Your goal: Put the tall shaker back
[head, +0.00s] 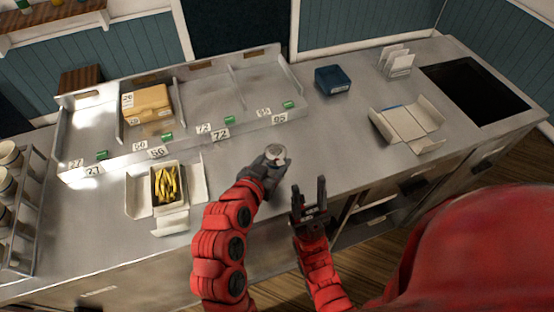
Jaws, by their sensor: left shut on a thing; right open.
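The tall shaker (276,152) shows its round, light metallic top. My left gripper (268,163) is shut on it over the steel counter, in front of the divided rack. The gripper hides most of the shaker's body, and I cannot tell whether its base touches the counter. My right gripper (309,196) is open and empty, lower and to the right, near the counter's front edge.
A divided steel rack (208,132) with numbered labels holds a cardboard box (148,104). An open carton of fries (167,186) lies left, an unfolded carton (407,125) right. A blue box (331,80) stands behind. Counter between shaker and unfolded carton is clear.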

